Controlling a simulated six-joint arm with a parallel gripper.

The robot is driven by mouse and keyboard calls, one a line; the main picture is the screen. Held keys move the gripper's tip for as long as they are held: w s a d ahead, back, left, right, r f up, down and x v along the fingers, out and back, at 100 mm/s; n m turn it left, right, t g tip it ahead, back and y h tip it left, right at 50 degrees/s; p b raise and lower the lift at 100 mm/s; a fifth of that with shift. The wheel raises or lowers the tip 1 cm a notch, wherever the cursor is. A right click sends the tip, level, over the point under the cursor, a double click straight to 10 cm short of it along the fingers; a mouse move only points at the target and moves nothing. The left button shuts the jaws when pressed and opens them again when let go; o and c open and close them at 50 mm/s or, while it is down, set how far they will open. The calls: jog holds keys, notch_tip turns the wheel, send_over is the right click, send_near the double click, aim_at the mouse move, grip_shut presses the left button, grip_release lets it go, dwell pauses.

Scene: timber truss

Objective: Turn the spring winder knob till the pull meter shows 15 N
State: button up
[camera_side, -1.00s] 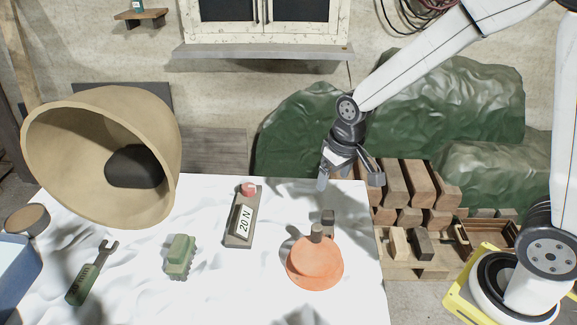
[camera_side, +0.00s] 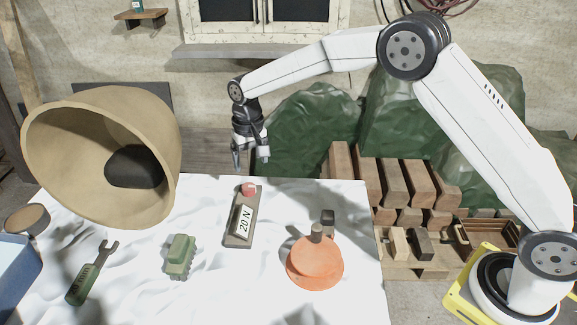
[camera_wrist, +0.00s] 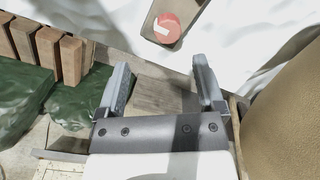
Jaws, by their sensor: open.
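The pull meter (camera_side: 239,230) is a narrow grey-brown block on the white-covered table, with a white plate reading 20 N. A round red knob (camera_side: 249,189) sits at its far end; in the wrist view the knob (camera_wrist: 167,29) shows a white mark across its top. My gripper (camera_side: 250,161) is open and empty, pointing down, above and a little behind the knob, not touching it. In the wrist view my gripper (camera_wrist: 161,78) has its fingers spread, with the knob beyond them. The 20 N plate is out of the wrist view.
A large tan bowl-like shell (camera_side: 100,150) stands left. An orange round thing with dark posts (camera_side: 315,265) lies right of the meter. A green brush-like block (camera_side: 180,255) and a wrench (camera_side: 92,272) lie left. Timber blocks (camera_side: 410,185) stand beyond the table.

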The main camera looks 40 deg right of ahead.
aim_at(249, 186)
jog(key=shift+w+a+f, duration=0.2)
jog(key=shift+w+a, duration=0.25)
jog(key=shift+w, duration=0.05)
jog(key=shift+f, duration=3.85)
grip_shut()
